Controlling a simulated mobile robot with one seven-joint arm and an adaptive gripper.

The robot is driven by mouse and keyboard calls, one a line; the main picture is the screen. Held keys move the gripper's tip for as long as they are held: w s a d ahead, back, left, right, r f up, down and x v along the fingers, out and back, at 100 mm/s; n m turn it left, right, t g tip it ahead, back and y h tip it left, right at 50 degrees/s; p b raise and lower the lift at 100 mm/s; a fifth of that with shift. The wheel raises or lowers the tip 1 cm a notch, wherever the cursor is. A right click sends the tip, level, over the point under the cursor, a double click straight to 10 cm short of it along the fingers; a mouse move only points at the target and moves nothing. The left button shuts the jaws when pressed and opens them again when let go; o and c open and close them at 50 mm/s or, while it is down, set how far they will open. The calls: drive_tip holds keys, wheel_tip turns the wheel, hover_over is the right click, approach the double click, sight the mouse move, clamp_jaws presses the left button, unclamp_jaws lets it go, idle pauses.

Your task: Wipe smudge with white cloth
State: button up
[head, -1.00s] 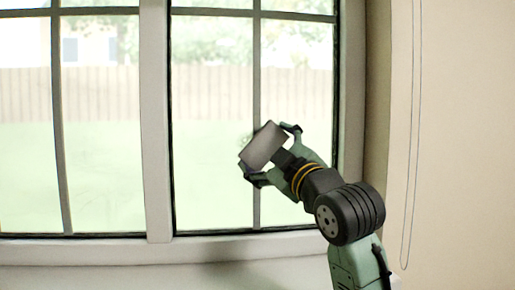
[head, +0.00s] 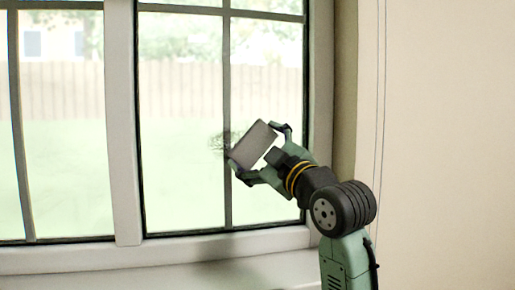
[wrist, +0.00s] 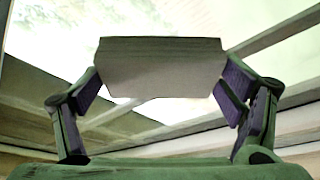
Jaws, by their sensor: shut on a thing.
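The cloth (head: 253,144) shows as a pale grey, flat rectangular piece, tilted in the head view. My gripper (head: 257,147) is shut on it, with a finger at each of two opposite ends. The wrist view also shows the cloth (wrist: 160,68) between both fingers. I cannot tell whether the cloth touches the glass.
The window (head: 180,185) has thin dark glazing bars and a thick pale central post (head: 122,150). A sill (head: 190,275) runs below. A blind cord (head: 381,120) hangs by the plain wall (head: 450,150) at right.

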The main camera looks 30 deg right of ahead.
sight(241, 148)
drive_tip(key=shift+w+a, duration=0.3)
drive_tip(key=shift+a, duration=0.5)
drive_tip(key=shift+w+a, duration=0.3)
drive_tip(key=shift+a, duration=0.5)
drive_tip(key=shift+w+a+b, duration=0.1)
drive_tip(key=shift+w+a, duration=0.15)
drive_tip(key=shift+a, duration=0.85)
drive_tip(key=shift+w+a+b, duration=0.1)
drive_tip(key=shift+w+a, duration=0.15)
drive_tip(key=shift+a, duration=0.85)
drive_tip(key=shift+w+a+b, duration=0.1)
drive_tip(key=shift+w+a, duration=0.15)
drive_tip(key=shift+a, duration=0.85)
drive_tip(key=shift+w+r+p, duration=0.1)
drive_tip(key=shift+r+p, duration=1)
drive_tip(key=shift+r, duration=0.25)
drive_tip(key=shift+s+d, duration=0.25)
drive_tip(key=shift+d, duration=0.8)
drive_tip(key=shift+s+d, duration=0.25)
drive_tip(key=shift+d, duration=0.8)
drive_tip(key=shift+s+d+f+p, duration=0.15)
drive_tip(key=shift+s+d, duration=0.2)
drive_tip(key=shift+d, duration=0.65)
drive_tip(key=shift+s+d+r+p, duration=0.1)
drive_tip(key=shift+s+d+p, duration=0.2)
drive_tip(key=shift+d, duration=0.75)
drive_tip(key=shift+s+d+f+p, duration=0.1)
drive_tip(key=shift+s+d, duration=0.3)
drive_tip(key=shift+d, duration=0.6)
drive_tip(key=shift+w, duration=0.1)
